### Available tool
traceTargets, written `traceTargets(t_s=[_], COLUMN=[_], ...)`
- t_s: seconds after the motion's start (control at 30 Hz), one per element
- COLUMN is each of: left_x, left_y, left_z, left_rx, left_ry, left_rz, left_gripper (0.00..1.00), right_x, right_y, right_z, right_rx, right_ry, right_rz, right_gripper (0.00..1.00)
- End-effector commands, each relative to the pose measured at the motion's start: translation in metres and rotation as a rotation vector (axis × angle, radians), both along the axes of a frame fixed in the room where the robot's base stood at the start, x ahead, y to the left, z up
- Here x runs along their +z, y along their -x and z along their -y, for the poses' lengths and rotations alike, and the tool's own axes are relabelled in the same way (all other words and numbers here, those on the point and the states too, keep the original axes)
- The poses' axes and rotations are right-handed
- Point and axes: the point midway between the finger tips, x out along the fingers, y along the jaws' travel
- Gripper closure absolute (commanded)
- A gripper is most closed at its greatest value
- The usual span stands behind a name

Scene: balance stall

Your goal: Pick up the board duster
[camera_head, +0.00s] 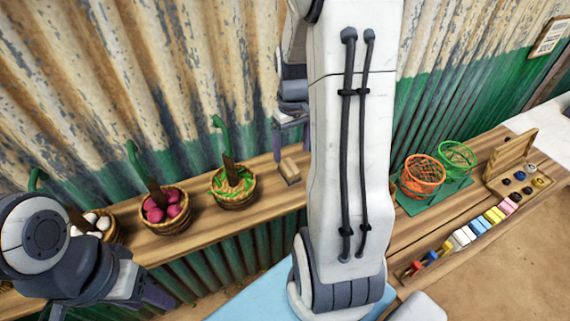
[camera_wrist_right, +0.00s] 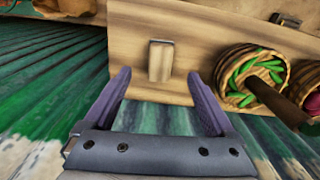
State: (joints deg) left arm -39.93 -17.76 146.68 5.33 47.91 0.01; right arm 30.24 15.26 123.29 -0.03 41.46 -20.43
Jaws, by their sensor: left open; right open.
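The board duster (camera_head: 289,170) is a small wooden block on the wooden shelf, right of the basket of green pods. In the right wrist view the duster (camera_wrist_right: 160,62) lies on the shelf just beyond and between my open fingertips. My right gripper (camera_wrist_right: 159,84) is open and empty, apart from the duster. In the head view my right gripper (camera_head: 289,140) shows just behind the duster, partly hidden by my arm. My left gripper (camera_head: 103,300) is at the lower left, open, with nothing seen in it.
A basket of green pods (camera_head: 234,199), a basket of pink-red vegetables (camera_head: 166,229) and a basket of white ones stand left along the shelf (camera_head: 276,205). A corrugated wall (camera_head: 180,80) rises behind. Orange (camera_head: 422,176) and green wire baskets and coloured blocks sit on the right counter.

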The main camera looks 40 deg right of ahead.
Motion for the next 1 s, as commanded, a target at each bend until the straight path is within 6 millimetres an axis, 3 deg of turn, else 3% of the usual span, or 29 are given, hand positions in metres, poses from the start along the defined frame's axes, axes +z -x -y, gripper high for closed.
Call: traceTargets(t_s=[0.1, 0.37, 0.63, 0.97, 1.0], left_x=[0.002, 0.006, 0.016, 0.016, 0.016], left_y=[0.0, 0.0, 0.0, 0.0, 0.0], left_z=[0.0, 0.0, 0.0, 0.0, 0.0], left_rx=[0.0, 0.0, 0.001, 0.001, 0.001], left_ry=[0.0, 0.0, 0.0, 0.0, 0.0], left_rz=[0.0, 0.0, 0.0, 0.0, 0.0], left_gripper=[0.5, 0.5, 0.5, 0.5, 0.5], right_x=[-0.019, -0.04, -0.077, -0.085, -0.085], right_y=[0.001, 0.0, -0.002, -0.003, -0.003], right_z=[-0.001, -0.001, -0.001, 0.0, 0.0], right_rx=[0.001, 0.001, 0.001, 0.001, 0.001], right_ry=[-0.003, -0.003, -0.003, 0.0, 0.0], right_rz=[-0.005, -0.004, -0.004, 0.001, 0.001], right_gripper=[0.1, 0.1, 0.1, 0.1, 0.25])
